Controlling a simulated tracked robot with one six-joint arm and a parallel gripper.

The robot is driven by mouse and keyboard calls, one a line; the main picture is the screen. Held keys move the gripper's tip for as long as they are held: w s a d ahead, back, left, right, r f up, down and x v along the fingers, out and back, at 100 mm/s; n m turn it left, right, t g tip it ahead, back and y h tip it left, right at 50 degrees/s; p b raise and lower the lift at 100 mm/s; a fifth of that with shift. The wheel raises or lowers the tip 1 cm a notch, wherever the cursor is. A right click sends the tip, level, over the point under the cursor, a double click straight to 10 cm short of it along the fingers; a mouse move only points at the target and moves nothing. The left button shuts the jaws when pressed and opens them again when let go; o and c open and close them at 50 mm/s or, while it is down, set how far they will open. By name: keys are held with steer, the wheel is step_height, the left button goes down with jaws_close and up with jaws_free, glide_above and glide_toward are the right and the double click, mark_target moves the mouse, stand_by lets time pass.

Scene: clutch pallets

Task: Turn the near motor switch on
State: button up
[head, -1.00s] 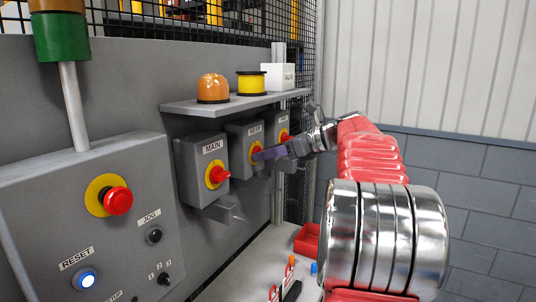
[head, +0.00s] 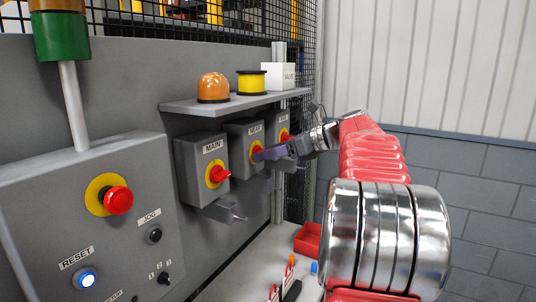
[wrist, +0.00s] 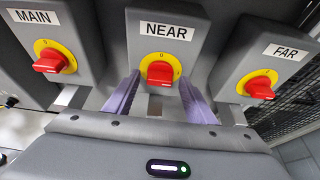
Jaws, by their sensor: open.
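The near motor switch (wrist: 160,72) is a red knob on a yellow disc, on a grey box labelled NEAR, in the middle of the wrist view. The knob lies about level there. In the head view its yellow disc (head: 257,149) shows partly behind my gripper (head: 268,153). My gripper (wrist: 158,95) is open, with one purple finger on each side of the knob's lower part. I cannot tell whether either finger touches it.
The MAIN switch (wrist: 52,61) is to the left and the FAR switch (wrist: 261,87) to the right, close by. A shelf (head: 235,103) above holds an orange dome (head: 213,88), a yellow spool (head: 251,83) and a white box (head: 279,76). A red bin (head: 308,240) stands below.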

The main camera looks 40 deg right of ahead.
steer(key=v, duration=1.3)
steer(key=shift+s, duration=0.2)
steer(key=shift+f, duration=0.1)
